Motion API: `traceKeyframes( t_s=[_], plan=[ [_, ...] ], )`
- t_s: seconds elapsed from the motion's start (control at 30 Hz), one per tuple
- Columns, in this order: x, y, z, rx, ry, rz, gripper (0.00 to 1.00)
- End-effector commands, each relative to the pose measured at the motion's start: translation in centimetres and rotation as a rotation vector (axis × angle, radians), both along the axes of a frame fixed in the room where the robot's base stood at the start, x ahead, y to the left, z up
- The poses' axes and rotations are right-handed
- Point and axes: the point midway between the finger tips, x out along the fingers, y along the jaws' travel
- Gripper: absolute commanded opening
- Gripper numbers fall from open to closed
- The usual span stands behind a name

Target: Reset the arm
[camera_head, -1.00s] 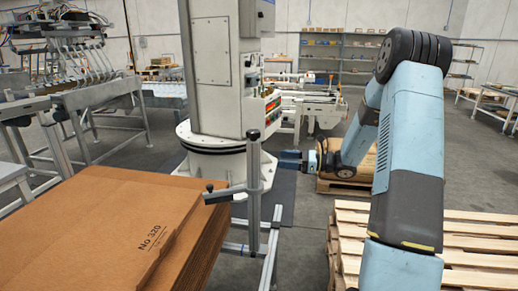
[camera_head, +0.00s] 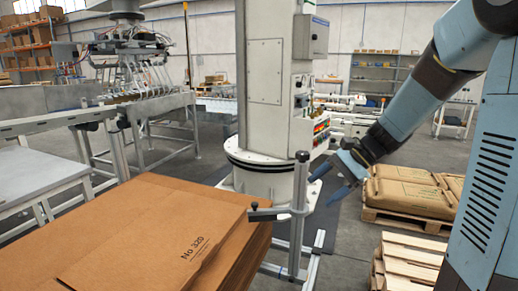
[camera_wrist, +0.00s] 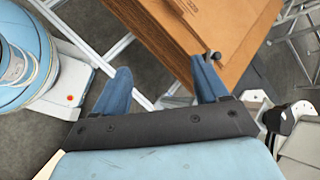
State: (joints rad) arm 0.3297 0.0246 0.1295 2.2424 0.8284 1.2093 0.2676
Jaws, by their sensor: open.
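My gripper (camera_head: 335,180) is at the end of my blue arm, right of the white column in the head view. Its two blue fingers are spread apart with nothing between them. In the wrist view my gripper (camera_wrist: 160,88) shows both fingers apart, above the grey floor and the metal stand's frame. The arm reaches in from the upper right and slopes down to the left, with the gripper in the air beside the stand's post.
A cardboard stack (camera_head: 150,235) marked No 320 fills the lower left. A metal post stand (camera_head: 299,210) is at its right edge. The white column (camera_head: 265,90) stands behind. Loaded sacks (camera_head: 408,190) on a pallet and empty wooden pallets (camera_head: 405,262) are at the right.

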Motion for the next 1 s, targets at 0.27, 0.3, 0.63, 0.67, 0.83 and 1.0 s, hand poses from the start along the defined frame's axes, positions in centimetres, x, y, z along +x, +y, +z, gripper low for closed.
traceKeyframes(
  t_s=[0.27, 0.3, 0.63, 0.67, 0.83, 1.0],
  plan=[
    [-5.8, -0.2, 2.2, -0.254, -0.195, 0.189, 0.73],
    [-6.5, -0.4, 2.5, -0.289, -0.222, 0.215, 0.73],
    [-12.2, -2.3, 4.8, -0.573, -0.463, 0.424, 0.73],
    [-12.7, -2.5, 5.0, -0.597, -0.484, 0.441, 0.73],
    [-15.2, -3.8, 6.1, -0.738, -0.609, 0.541, 0.73],
    [-17.2, -5.1, 7.0, -0.856, -0.716, 0.621, 0.73]
  ],
)
